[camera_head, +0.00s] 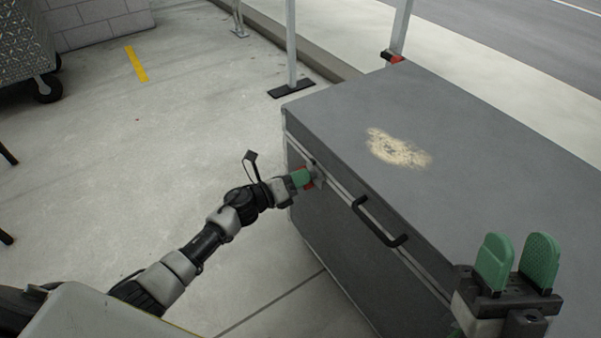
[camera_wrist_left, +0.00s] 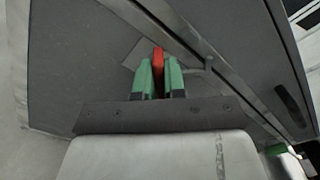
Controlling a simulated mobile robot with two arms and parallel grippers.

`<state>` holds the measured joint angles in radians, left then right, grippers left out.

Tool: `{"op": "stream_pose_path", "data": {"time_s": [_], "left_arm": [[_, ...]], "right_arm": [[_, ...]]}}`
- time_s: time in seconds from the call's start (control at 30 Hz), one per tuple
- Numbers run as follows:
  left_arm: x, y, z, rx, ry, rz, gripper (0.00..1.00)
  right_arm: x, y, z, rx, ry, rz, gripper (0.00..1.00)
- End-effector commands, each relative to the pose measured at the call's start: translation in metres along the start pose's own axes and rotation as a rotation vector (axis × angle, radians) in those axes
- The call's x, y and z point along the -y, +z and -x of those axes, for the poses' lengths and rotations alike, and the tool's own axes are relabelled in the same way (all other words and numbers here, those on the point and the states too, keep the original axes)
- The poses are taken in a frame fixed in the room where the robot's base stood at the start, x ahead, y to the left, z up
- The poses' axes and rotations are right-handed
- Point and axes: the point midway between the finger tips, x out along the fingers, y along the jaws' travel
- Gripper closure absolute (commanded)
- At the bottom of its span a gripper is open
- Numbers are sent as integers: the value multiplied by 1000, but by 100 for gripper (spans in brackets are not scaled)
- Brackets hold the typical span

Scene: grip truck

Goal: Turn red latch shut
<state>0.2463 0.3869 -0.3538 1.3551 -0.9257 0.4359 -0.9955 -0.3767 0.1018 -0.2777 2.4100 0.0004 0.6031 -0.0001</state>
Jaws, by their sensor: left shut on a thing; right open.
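The red latch (camera_wrist_left: 157,62) is on the front face of a dark grey case (camera_head: 350,105), just below the lid seam near its left end. My left gripper (camera_wrist_left: 158,75) is shut on the latch, its green fingers on either side of it. In the head view the left gripper (camera_head: 303,178) hides most of the latch, and only a little red shows around the fingers. My right gripper (camera_head: 516,265) is open and empty, with its green fingers pointing up, in front of the right part of the case.
A black handle (camera_head: 380,225) sticks out from the case front, right of the latch. The lid is down and has a pale worn patch (camera_head: 397,149). Metal posts (camera_head: 291,45) stand behind the case. A wheeled cart (camera_head: 25,45) is at the far left. The floor left of the case is mostly clear.

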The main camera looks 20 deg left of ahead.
Motion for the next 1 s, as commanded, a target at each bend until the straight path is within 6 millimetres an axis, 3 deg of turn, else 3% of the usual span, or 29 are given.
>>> {"op": "stream_pose_path", "data": {"time_s": [0.23,0.5,1.0], "left_arm": [[0,1,0,-2,1,237,100],[-2,0,0,-1,2,480,100],[-4,-2,0,-1,3,755,100]], "right_arm": [[-6,38,-1,318,10,18,58],[-13,73,17,644,24,32,58],[-21,99,53,994,44,43,58]]}}
